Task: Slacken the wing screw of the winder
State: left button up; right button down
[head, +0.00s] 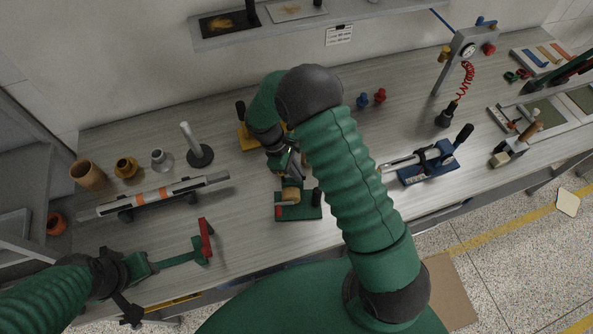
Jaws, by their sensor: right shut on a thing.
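A small device with a green base (297,212), which I take to be the winder, stands near the middle of the bench's front edge. It carries a tan roll-like part (290,195), a red block at its front left and a dark upright post at its right. My right gripper (292,172) reaches down behind the tan part and is shut on a small part there, apparently the wing screw, which the fingers hide.
A long grey rail with orange bands (155,194) lies to the left, with a grey post (190,143) behind it. Brown pots (87,175) stand at far left. A blue-based device (430,165) is at right. Bare bench lies between the rail and the winder.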

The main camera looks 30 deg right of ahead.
jog(key=shift+n, duration=0.5)
jog(key=c, duration=1.6)
grip_release()
jog(key=b+v, duration=0.3)
jog(key=v, duration=1.3)
jog(key=shift+a+r, duration=0.3)
jog(key=shift+a, duration=0.1)
